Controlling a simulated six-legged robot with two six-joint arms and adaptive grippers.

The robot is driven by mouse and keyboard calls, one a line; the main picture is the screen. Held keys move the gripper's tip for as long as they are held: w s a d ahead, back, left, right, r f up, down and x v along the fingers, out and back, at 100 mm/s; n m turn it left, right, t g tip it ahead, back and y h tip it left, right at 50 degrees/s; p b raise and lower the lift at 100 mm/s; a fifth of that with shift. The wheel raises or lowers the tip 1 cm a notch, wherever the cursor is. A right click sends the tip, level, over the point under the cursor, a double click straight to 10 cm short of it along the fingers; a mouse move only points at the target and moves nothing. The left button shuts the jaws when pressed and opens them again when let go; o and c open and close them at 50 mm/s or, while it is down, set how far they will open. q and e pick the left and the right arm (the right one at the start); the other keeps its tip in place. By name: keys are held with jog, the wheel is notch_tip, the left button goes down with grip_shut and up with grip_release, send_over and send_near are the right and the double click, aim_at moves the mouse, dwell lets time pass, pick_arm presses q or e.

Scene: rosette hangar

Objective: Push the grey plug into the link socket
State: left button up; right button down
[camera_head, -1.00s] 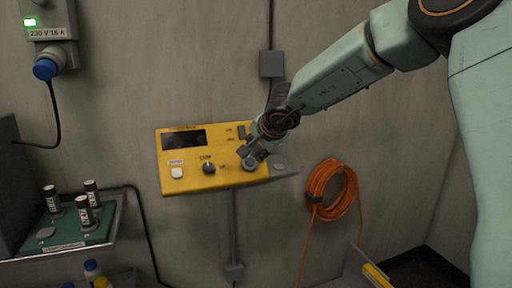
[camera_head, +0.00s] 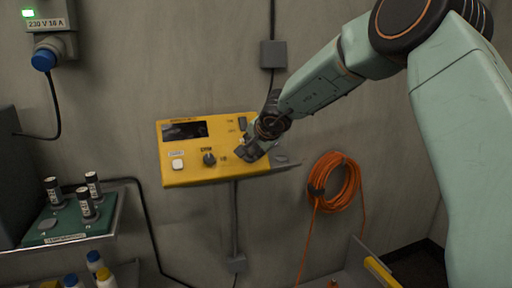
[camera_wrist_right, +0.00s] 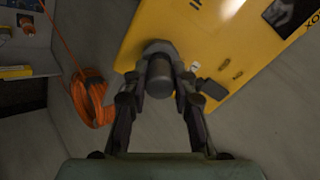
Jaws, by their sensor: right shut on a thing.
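The yellow box (camera_head: 190,172) is fixed to the wall, with a dark display, a white button and a black knob on its face. My right gripper (camera_head: 248,153) is at the lower right of the box's face. In the right wrist view its fingers are shut on the grey plug (camera_wrist_right: 160,78), a dark grey cylinder. The plug's far end is at a round grey piece (camera_wrist_right: 157,47) against the yellow face, likely the link socket. I cannot tell how deep the plug sits. In the head view the gripper mostly hides the plug and socket. My left gripper is not in view.
An orange cable coil (camera_head: 335,184) hangs on the wall right of the box. A grey conduit (camera_head: 234,215) runs down below the box. At left are a green tray (camera_head: 68,232) with several dark cylinders and a blue wall plug (camera_head: 43,60).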

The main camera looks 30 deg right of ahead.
jog(key=shift+w+a, duration=0.1)
jog(key=shift+s, duration=0.2)
jog(key=shift+w, duration=0.15)
jog(key=shift+p, duration=0.35)
dwell(0.5)
jog(key=shift+r, duration=0.1)
jog(key=shift+p, duration=0.3)
jog(key=shift+p, duration=0.3)
dwell(0.8)
jog(key=shift+w+f+p, duration=0.3)
jog(key=shift+f+p, duration=0.1)
jog(key=shift+p, duration=0.15)
dwell(0.8)
